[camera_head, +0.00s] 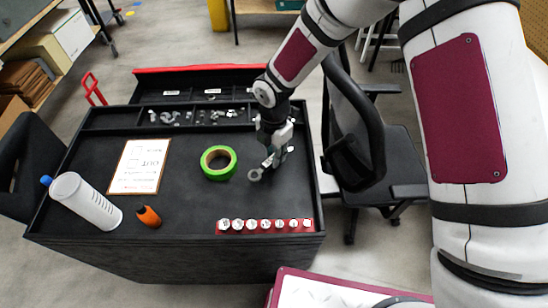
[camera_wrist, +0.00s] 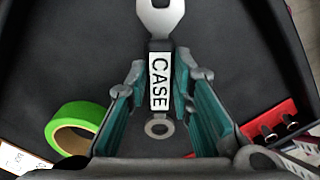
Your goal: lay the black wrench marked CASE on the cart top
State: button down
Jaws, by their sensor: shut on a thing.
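The wrench marked CASE (camera_wrist: 159,82) shows in the wrist view, grey at its ends, with a white label reading CASE between my fingers. Its open-jaw end points to the top of the picture and its ring end to the bottom. In the head view its ring end (camera_head: 255,174) shows beside my gripper (camera_head: 274,156), which is shut on the wrench's middle. The wrench is low over the right part of the black cart top (camera_head: 190,205); I cannot tell whether it touches the surface.
A green tape roll (camera_head: 218,163) lies left of the wrench. A red socket rail (camera_head: 265,226) lies along the front edge. A paper sheet (camera_head: 139,166), white bottle (camera_head: 86,201) and orange object (camera_head: 148,216) lie further left. A black chair (camera_head: 370,160) stands right of the cart.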

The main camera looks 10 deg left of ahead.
jog(key=shift+f, duration=1.05)
jog(key=shift+f, duration=0.15)
jog(key=c, duration=1.4)
grip_release()
notch_tip(320, 180, up, 12)
jog(key=shift+r+b, duration=0.2)
jog(key=shift+b, duration=0.45)
